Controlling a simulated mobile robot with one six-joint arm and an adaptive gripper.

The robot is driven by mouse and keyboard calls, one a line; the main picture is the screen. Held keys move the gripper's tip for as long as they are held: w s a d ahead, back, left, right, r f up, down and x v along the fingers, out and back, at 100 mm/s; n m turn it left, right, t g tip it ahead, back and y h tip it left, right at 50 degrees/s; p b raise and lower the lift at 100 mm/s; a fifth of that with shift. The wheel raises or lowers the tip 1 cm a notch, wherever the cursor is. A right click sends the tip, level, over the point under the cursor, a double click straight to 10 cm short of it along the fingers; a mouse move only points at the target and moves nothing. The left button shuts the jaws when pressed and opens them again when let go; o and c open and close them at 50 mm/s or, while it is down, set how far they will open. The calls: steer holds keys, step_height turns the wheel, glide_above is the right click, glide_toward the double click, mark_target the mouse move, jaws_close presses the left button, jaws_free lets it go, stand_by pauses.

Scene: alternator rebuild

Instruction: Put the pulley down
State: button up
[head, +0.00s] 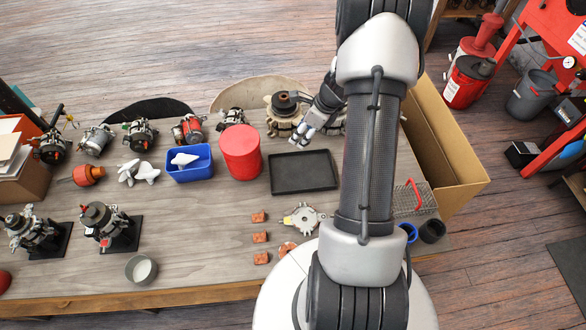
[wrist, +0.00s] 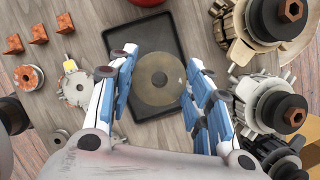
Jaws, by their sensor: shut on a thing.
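My gripper (head: 312,128) is shut on the pulley (wrist: 146,88), a round grey-brown disc with a hole in its middle. In the wrist view the disc shows between the blue-and-white fingers of my gripper (wrist: 160,68), face towards the camera. Behind it in that view lies the black rectangular tray (wrist: 135,40). In the head view the pulley cannot be made out. There the black tray (head: 303,172) lies empty on the bench, below and in front of my gripper. The pulley's height above the bench is hard to tell.
Alternator units (head: 283,122) stand beside my gripper at the bench's far side. A red canister (head: 241,152) and a blue bin (head: 190,168) are left of the tray. Copper-coloured blocks (head: 260,237) and a metal bracket (head: 303,218) lie in front. A cardboard box (head: 455,150) stands right.

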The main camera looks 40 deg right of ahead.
mark_target(298, 172)
step_height(298, 172, down, 19)
steer(key=b, duration=0.5)
steer(key=shift+s, duration=0.1)
steer(key=shift+b, duration=0.3)
steer(key=shift+f, duration=0.2)
steer(key=o, duration=1.2)
steer(key=shift+r, duration=0.1)
